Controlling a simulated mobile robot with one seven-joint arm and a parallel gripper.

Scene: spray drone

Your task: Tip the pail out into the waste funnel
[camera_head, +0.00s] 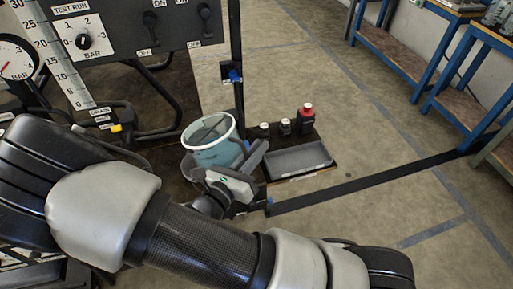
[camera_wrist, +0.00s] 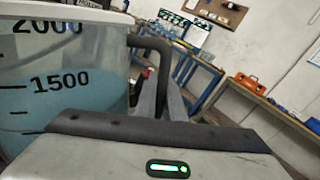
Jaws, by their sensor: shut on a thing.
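The pail (camera_head: 212,143) is a clear, graduated vessel with a white rim and blue liquid inside. It stands out near the middle of the head view. In the wrist view the pail (camera_wrist: 62,80) fills the left side, with the liquid near its 1500 mark and a dark side handle (camera_wrist: 153,44). My gripper (camera_head: 252,160) is at the pail's right side, shut on the handle. Its fingers (camera_wrist: 162,100) also show in the wrist view. The pail looks about upright, perhaps slightly tilted. I cannot make out the waste funnel in either view.
A control panel (camera_head: 120,27) with gauge, dial and switches stands at the upper left. Several small bottles (camera_head: 285,128), one red-capped, stand right of the pail, behind a grey tray (camera_head: 298,160). A dark post (camera_head: 237,60) rises behind the pail. Blue-framed benches (camera_head: 470,85) line the right wall.

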